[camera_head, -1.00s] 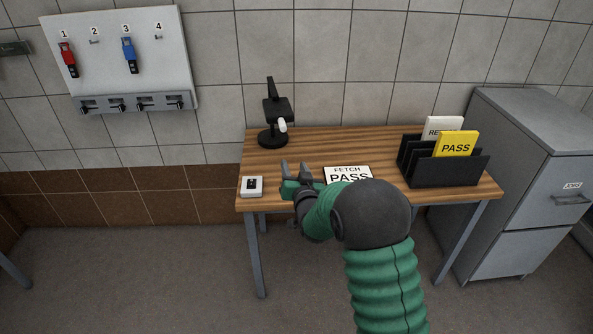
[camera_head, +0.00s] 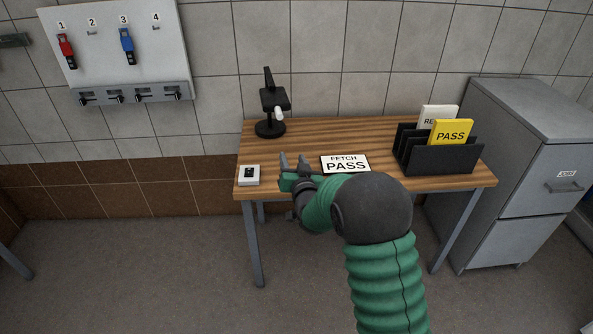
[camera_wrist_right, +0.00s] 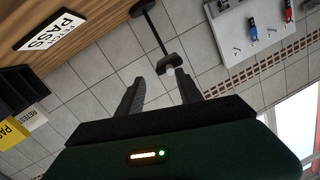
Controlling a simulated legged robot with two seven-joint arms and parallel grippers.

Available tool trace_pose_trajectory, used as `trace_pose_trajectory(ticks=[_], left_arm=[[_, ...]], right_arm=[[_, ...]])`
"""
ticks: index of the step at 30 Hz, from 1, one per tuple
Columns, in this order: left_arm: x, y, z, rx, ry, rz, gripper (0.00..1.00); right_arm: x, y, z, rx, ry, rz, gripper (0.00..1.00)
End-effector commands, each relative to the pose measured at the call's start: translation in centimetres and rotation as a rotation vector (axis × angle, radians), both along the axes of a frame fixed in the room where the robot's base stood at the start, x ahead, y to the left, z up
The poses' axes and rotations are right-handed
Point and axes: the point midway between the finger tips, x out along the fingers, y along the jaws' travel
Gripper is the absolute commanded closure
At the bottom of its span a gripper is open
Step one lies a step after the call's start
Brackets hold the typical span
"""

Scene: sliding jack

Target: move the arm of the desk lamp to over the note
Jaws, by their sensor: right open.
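The black desk lamp (camera_head: 272,104) stands at the back left of the wooden desk, with a round base, an upright arm and a white tip (camera_head: 278,114). It also shows in the right wrist view (camera_wrist_right: 158,38), ahead of the fingers, its white tip seen between them. The note (camera_head: 345,163), a white card reading "FETCH PASS", lies on the desk to the right of the lamp; it is also in the right wrist view (camera_wrist_right: 50,30). My right gripper (camera_head: 294,164) is open and empty near the desk's front edge, in front of the lamp and apart from it. My left gripper is not in view.
A small white switch box (camera_head: 249,175) sits at the desk's front left corner. A black file rack (camera_head: 437,158) with a yellow card is at the right. A grey cabinet (camera_head: 520,190) stands beside the desk (camera_head: 370,135). A key board (camera_head: 115,45) hangs on the wall.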

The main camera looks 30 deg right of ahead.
Motion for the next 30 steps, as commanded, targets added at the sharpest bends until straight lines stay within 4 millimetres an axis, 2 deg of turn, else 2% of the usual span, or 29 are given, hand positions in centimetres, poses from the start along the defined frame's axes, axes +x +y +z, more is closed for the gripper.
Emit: trace_pose_trajectory(ticks=[5, 15, 16, 21, 25, 30], left_arm=[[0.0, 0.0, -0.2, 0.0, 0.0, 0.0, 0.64], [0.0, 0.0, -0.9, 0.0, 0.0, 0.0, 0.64], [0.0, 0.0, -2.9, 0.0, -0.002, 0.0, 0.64], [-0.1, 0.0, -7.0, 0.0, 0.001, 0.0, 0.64], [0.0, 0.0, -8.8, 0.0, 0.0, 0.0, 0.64], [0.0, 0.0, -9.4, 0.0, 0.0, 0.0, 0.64]], right_arm=[[-3.5, 1.4, 0.3, 0.001, 0.0, 0.001, 0.57], [-12.9, 4.9, 0.8, 0.0, 0.001, 0.001, 0.57], [-12.8, 4.8, 0.0, -0.003, -0.007, -0.001, 0.57], [-13.6, 5.1, 0.2, -0.003, -0.007, -0.003, 0.57], [-14.5, 5.4, 0.5, -0.001, -0.005, -0.002, 0.57], [-15.0, 5.7, 1.0, 0.001, -0.001, 0.001, 0.57]])
